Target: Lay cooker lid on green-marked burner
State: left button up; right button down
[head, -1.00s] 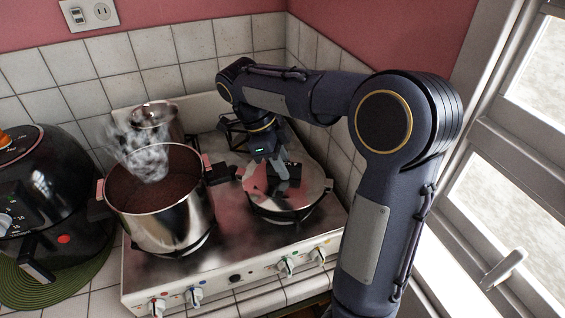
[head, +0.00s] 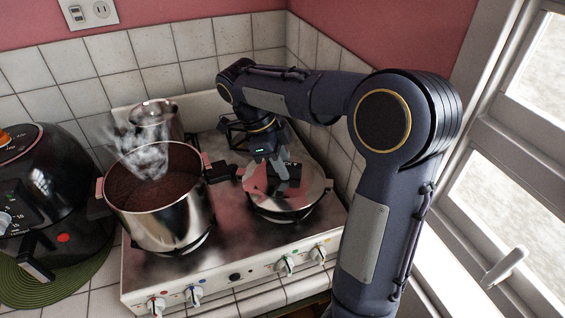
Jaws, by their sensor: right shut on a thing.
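The cooker lid (head: 317,187) is a round, shiny metal disc. It lies level at the front right burner (head: 298,215), on or just above its dark grate; I cannot tell whether it touches all round. My right gripper (head: 284,184) reaches down from the back and is shut on the lid's dark handle near its middle. The gripper hides part of the handle. A green-marked knob (head: 285,267) is on the stove's front panel, below this burner. My left gripper is not in view.
A large steaming pot (head: 165,222) with pink handles stands on the front left burner. A smaller metal pot (head: 160,120) is behind it. A black appliance (head: 50,190) stands at the left on a green mat (head: 88,285). A window (head: 520,160) is at the right.

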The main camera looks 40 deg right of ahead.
jog(key=shift+f, duration=0.15)
jog(key=c, duration=1.2)
grip_release()
jog(key=v, duration=0.7)
jog(key=shift+w+a+r, duration=0.1)
jog(key=shift+w+r, duration=0.05)
jog(key=shift+r, duration=0.2)
